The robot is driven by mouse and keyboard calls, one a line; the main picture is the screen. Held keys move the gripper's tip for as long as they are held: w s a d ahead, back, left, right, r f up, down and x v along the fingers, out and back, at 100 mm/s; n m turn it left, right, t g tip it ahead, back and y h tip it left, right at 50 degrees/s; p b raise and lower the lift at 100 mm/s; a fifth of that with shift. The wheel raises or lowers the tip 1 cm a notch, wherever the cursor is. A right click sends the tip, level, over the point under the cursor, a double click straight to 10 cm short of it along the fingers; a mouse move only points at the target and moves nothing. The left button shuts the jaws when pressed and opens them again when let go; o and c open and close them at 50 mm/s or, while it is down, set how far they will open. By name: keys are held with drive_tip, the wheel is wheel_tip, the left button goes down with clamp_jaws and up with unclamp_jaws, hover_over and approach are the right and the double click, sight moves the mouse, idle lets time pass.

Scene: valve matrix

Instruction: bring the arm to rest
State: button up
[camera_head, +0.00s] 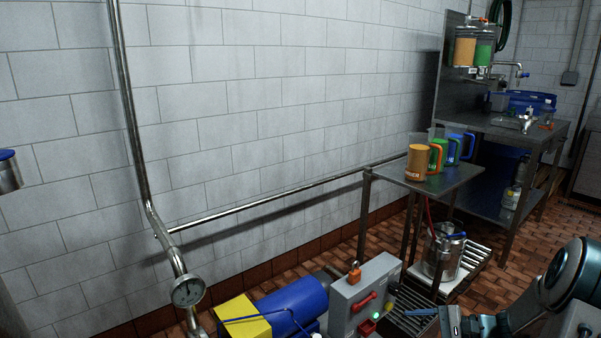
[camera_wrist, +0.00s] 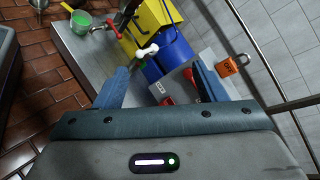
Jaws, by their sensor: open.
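My gripper (camera_wrist: 160,82) is open. Its two blue fingers stand well apart in the wrist view, with nothing held between them. In the head view my arm comes in from the lower right, and my gripper (camera_head: 446,322) is low at the bottom edge, to the right of a grey switch box (camera_head: 345,312). The box has a red lever handle (camera_head: 364,302), a green light and an orange padlock (camera_head: 354,273) on top. The padlock also shows in the wrist view (camera_wrist: 228,67), just beyond the right finger.
A blue motor (camera_head: 297,303) and a yellow box (camera_head: 243,318) stand left of the switch box. A pipe with a gauge (camera_head: 188,290) runs up the tiled wall. A steel table (camera_head: 458,178) holds several coloured jugs. A metal pot (camera_head: 443,252) stands below it.

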drive_tip(key=s+a+r+n+g+h+p, duration=0.1)
drive_tip(key=s+a+r+n+h+p, duration=0.3)
drive_tip(key=s+r, duration=0.3)
drive_tip(key=s+a+r+n+h+p, duration=0.4)
drive_tip(key=s+r+p, duration=0.3)
drive_tip(key=r, duration=0.7)
drive_tip(key=s+a+r+n+g+h+p, duration=0.1)
drive_tip(key=s+a+r+n+h+p, duration=0.3)
drive_tip(key=r, duration=0.7)
drive_tip(key=s+a+n+p, duration=0.1)
drive_tip(key=s+p, duration=0.1)
drive_tip(key=s, duration=0.1)
drive_tip(key=shift+r+n+g, duration=0.3)
